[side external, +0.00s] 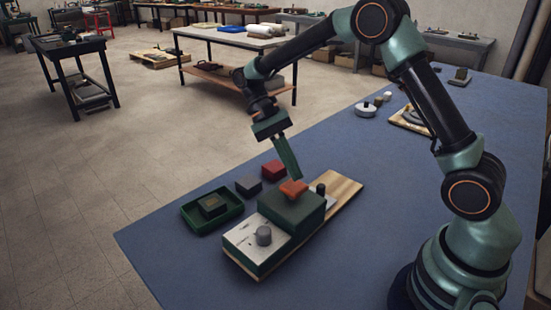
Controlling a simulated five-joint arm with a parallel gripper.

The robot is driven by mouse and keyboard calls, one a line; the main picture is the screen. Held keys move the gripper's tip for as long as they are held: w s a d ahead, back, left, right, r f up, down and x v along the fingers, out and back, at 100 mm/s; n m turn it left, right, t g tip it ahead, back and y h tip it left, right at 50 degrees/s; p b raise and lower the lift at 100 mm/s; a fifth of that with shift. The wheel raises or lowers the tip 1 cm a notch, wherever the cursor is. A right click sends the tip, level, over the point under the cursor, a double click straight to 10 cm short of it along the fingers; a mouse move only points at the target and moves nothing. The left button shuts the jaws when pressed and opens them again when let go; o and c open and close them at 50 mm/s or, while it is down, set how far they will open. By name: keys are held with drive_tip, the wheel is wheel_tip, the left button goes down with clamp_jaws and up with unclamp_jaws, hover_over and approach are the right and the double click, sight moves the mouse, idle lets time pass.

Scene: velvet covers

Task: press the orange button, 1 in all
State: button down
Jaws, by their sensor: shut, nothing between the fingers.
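The orange button (292,188) sits on top of a dark green box (291,213), which stands on a wooden board with a metal panel. My gripper (297,177) is shut and empty, pointing down with its tips at the button's upper right side. The tips overlap the button in this view, and I cannot tell whether they touch it or hang just above it. The fingers hide a small part of the button.
A grey knob (264,236) is on the metal panel (243,240). A green tray (212,209) with a block, a grey block (248,186) and a red block (273,170) lie to the left and behind. The blue table is clear in front.

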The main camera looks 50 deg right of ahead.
sight(293, 183)
drive_tip(key=shift+f, duration=0.1)
drive_tip(key=shift+d+f, duration=0.1)
drive_tip(key=shift+f, duration=0.25)
drive_tip(key=shift+f, duration=0.8)
idle(1.1)
drive_tip(key=shift+r, duration=1.25)
drive_tip(key=shift+r, duration=2.5)
